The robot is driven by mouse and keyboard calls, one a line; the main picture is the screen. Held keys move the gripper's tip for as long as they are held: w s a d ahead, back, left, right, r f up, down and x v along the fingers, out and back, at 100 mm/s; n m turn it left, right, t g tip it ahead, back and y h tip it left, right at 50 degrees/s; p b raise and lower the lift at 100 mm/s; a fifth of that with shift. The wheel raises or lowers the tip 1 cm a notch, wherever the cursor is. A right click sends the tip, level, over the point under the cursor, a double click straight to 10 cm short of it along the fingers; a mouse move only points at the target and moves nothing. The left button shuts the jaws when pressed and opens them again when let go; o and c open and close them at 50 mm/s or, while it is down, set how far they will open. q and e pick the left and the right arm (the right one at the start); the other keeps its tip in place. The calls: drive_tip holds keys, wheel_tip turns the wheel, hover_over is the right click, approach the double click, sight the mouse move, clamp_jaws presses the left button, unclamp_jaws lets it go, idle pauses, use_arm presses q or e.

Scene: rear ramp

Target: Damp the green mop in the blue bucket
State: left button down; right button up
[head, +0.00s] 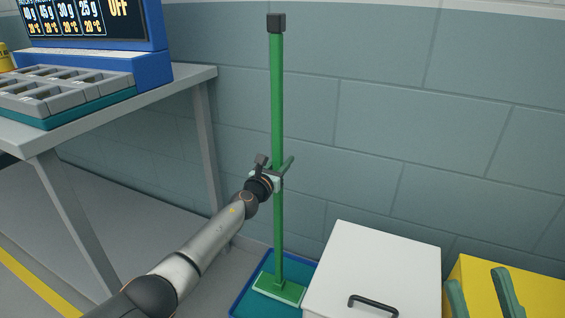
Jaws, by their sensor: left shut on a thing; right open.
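The green mop (277,110) stands nearly upright, with a dark cap at the top of its pole. Its flat head (279,289) is at the bottom, over or inside the blue bucket (244,288). The bucket is low, with a blue rim and a teal inside; its front is cut off by the picture edge and its right side is partly hidden by a white box. I cannot tell whether the head touches the bottom or any water. My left gripper (274,175) is shut on the mop's pole around its middle. My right gripper is not in view.
The white box (375,262) with a dark handle stands right of the bucket. A yellow box (535,295) with green pieces in front is at the far right. A grey table (190,85) with trays and a blue display is on the left. A block wall stands close behind the mop.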

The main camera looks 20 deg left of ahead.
sight(282, 137)
use_arm(q)
drive_tip(key=shift+r+p, duration=1.05)
drive_tip(key=shift+r, duration=0.55)
drive_tip(key=shift+w+r+p, duration=0.1)
drive_tip(key=shift+r+p, duration=0.7)
drive_tip(key=shift+r, duration=0.05)
drive_tip(key=shift+r+p, duration=1.35)
drive_tip(key=shift+r, duration=0.05)
use_arm(e)
wheel_tip(282, 137, up, 7)
drive_tip(key=n, duration=0.1)
drive_tip(key=shift+s+d, duration=0.15)
drive_tip(key=shift+d, duration=0.15)
drive_tip(key=shift+f, duration=0.1)
